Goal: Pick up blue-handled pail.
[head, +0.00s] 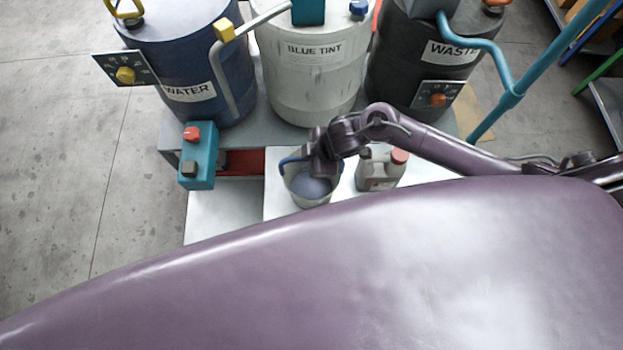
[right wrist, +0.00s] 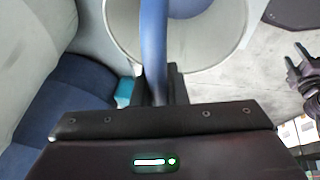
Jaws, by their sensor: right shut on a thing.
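The pail (head: 309,190) is pale with a blue-grey inside and a blue handle (head: 288,161); in the head view it is below the drums, over the white surface. Whether its base touches that surface is hard to tell. My right gripper (head: 318,168) is above its rim, covering part of it. In the right wrist view the blue handle (right wrist: 153,45) runs down between the jaws (right wrist: 163,88), which are shut on it; the pail's round rim (right wrist: 249,20) shows behind. A dark pronged shape (right wrist: 303,72) at right may be my left gripper; the head view does not show that gripper.
A grey jug (head: 376,177) with a red cap stands close to the pail's right. Behind are the WATER (head: 210,65), BLUE TINT (head: 310,85) and WASTE (head: 400,65) drums. A teal switch box (head: 198,155) is at left. My purple body hides the lower picture.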

